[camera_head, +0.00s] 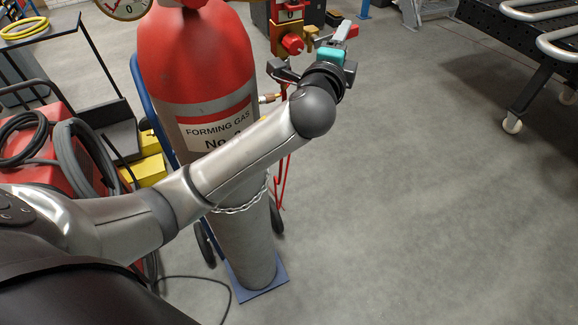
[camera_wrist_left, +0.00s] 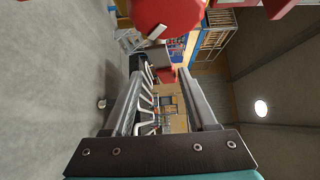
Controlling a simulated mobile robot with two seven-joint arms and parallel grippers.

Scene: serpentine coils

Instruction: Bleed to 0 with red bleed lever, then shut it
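A red and grey gas cylinder (camera_head: 195,75) marked FORMING GAS stands upright in the head view, partly behind my left arm. A red knob (camera_head: 293,44) sits on brass-coloured fittings to the right of its shoulder. My left gripper (camera_head: 342,34) is just right of these fittings; a small red part shows at its tip, and I cannot tell what it belongs to. In the left wrist view the two fingers (camera_wrist_left: 160,78) are apart with nothing between them. A large blurred red shape (camera_wrist_left: 165,14) lies beyond the tips. I cannot make out the bleed lever for certain.
A round gauge (camera_head: 126,6) is cut off at the top edge; its needle is unclear. A red machine with dark hoses (camera_head: 80,150) stands at the left. A black slotted table (camera_head: 520,45) is at the upper right. The grey floor (camera_head: 430,200) at right is clear.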

